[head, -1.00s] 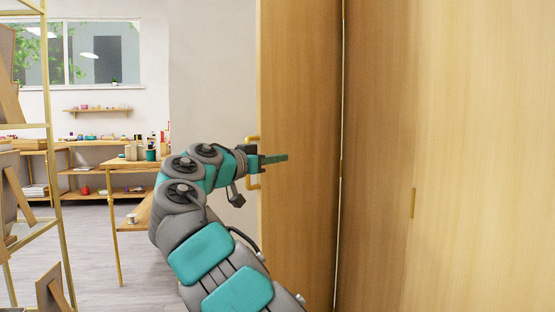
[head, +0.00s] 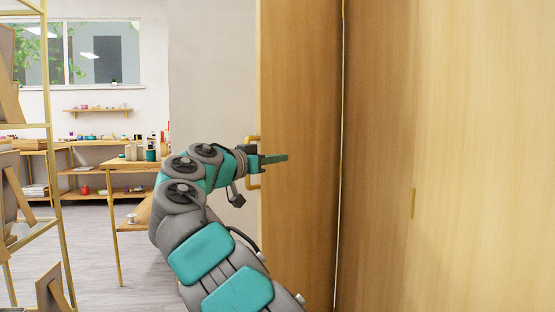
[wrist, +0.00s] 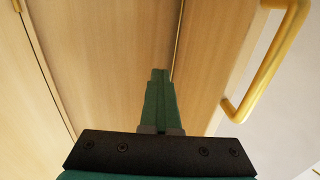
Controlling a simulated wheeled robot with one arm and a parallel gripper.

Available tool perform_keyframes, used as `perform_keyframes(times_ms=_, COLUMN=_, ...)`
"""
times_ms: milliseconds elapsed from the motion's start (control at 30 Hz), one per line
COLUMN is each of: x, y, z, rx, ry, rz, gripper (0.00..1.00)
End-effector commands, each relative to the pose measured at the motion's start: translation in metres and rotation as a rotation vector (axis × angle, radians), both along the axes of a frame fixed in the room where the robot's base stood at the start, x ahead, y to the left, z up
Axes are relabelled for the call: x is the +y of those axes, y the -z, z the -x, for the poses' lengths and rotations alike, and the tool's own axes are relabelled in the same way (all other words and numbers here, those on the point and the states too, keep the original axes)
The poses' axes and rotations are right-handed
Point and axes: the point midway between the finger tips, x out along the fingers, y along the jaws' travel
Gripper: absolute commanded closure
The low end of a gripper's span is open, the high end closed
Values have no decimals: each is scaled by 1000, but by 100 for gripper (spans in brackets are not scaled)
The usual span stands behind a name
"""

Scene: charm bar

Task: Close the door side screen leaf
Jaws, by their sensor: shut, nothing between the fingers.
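The wooden screen leaf (head: 300,90) stands upright in the middle of the head view, with a brass handle (head: 253,184) near its left edge. In the wrist view the leaf's wood face (wrist: 215,60) fills the middle and the handle (wrist: 268,75) is at the right. My gripper (head: 286,157) is shut and empty. Its fingers (wrist: 160,75) lie in front of the leaf face, beside the handle and not around it. I cannot tell whether the fingertips touch the wood.
A further wooden panel (head: 470,150) fills the right, joined at a narrow vertical seam. A gold-framed shelf rack (head: 50,150) stands at the left. A table (head: 135,164) with jars is behind my arm. Grey floor (head: 95,250) shows between rack and table.

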Motion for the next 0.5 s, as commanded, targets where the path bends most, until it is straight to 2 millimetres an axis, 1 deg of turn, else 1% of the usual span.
perform_keyframes(times_ms=33, x=0, y=0, z=0, rx=0, ry=0, rz=0, gripper=97)
perform_keyframes(times_ms=67, x=0, y=0, z=0, rx=0, ry=0, rz=0, gripper=94)
perform_keyframes(times_ms=433, x=0, y=0, z=0, rx=0, ry=0, rz=0, gripper=52)
perform_keyframes(times_ms=500, x=0, y=0, z=0, rx=0, ry=0, rz=0, gripper=50)
